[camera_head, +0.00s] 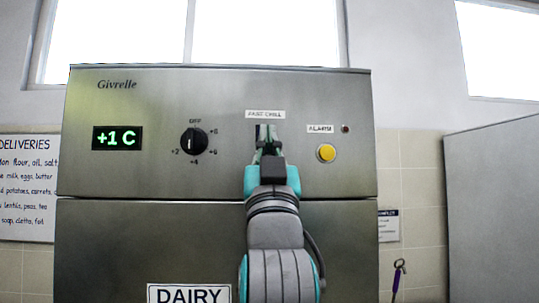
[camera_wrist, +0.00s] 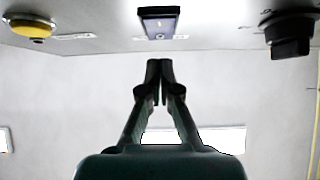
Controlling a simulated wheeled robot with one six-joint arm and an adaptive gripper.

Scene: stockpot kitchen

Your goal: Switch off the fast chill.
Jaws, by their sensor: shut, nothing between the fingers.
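The fast chill switch (camera_head: 257,131) is a small dark blue rocker under a white "FAST CHILL" label (camera_head: 265,114) on the steel fridge's upper panel. My gripper partly hides it in the head view. In the wrist view the switch (camera_wrist: 159,24) shows clearly, with a small light mark on its face. My gripper (camera_head: 268,133) is shut and empty, its fingertips pointing at the panel. In the wrist view the fingertips (camera_wrist: 160,65) appear just below the switch, with a visible gap in the picture. I cannot tell which way the rocker is pressed.
A black dial (camera_head: 194,141) and a green "+1 C" display (camera_head: 117,138) are left of the switch. A yellow alarm button (camera_head: 326,153) and a small dark lamp (camera_head: 346,129) are to its right. The fridge door with a "DAIRY" sign (camera_head: 189,294) is below.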

